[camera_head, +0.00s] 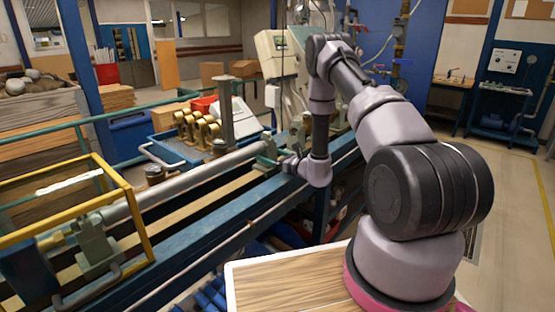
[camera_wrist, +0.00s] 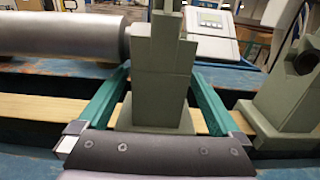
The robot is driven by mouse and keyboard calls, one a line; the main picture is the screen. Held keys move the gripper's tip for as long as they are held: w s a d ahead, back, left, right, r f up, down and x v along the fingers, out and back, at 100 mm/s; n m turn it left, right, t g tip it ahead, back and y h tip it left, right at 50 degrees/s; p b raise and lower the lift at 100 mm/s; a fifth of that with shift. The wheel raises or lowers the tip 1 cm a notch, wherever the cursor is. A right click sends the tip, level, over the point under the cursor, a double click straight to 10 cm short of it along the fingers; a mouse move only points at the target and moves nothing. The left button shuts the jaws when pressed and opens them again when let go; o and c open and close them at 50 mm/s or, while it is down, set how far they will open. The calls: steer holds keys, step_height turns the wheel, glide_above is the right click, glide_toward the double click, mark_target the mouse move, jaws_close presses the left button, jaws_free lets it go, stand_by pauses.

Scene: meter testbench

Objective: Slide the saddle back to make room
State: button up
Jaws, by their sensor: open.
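The saddle (camera_wrist: 158,70) is a grey-green stepped block standing upright on the bench in the wrist view. My gripper (camera_wrist: 160,74) is open, with one teal finger on each side of the saddle's lower part. Small gaps show between the fingers and the block, so I see no grip on it. In the head view my gripper (camera_head: 268,158) is low over the bench rail, at the right end of the grey pipe (camera_head: 200,167). The saddle is hard to make out there. The pipe's end (camera_wrist: 65,38) is just left of the saddle in the wrist view.
A second grey-green support (camera_wrist: 285,100) stands to the right, with bare wooden strip (camera_wrist: 237,102) between. A grey box with a display (camera_wrist: 207,30) is behind. In the head view, a yellow frame (camera_head: 128,205) surrounds the pipe's left part, and a blue tray (camera_head: 180,150) holds brass meters.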

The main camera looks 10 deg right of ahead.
steer(key=shift+w+a, duration=0.35)
steer(key=shift+w, duration=0.05)
jaws_close()
steer(key=shift+s+a, duration=0.15)
